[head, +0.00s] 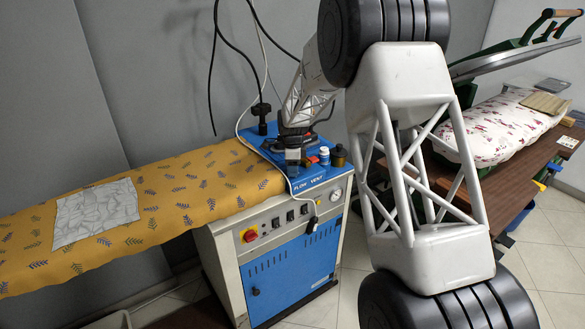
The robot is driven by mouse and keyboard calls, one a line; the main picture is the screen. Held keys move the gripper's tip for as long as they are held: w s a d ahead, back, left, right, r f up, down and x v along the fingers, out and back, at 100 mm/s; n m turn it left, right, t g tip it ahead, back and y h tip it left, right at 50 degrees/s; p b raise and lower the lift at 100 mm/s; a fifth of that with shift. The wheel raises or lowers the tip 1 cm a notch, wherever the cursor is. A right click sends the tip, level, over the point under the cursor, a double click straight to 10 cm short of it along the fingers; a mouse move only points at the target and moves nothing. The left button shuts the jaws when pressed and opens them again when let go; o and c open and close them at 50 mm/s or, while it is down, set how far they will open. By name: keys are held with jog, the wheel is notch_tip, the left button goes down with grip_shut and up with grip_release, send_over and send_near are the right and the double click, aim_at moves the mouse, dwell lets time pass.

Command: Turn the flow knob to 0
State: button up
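The ironing station (221,262) is a white and blue cabinet with a blue top panel (318,178). The words FLOW and VENT are printed along the front edge of that panel. My gripper (293,168) reaches down over the panel, just behind and left of the FLOW label. No flow knob can be made out; my gripper covers the spot by the label. The gripper's fingers are small and dark here, so I cannot tell whether they are open or touching anything.
Small bottles (340,155) stand on the panel right of my gripper. A red-and-yellow switch (249,235) and a gauge (335,195) are on the cabinet front. A yellow patterned board (180,195) extends left with a grey cloth (96,211). A press (505,125) stands at right.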

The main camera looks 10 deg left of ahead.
jog(key=c, duration=0.6)
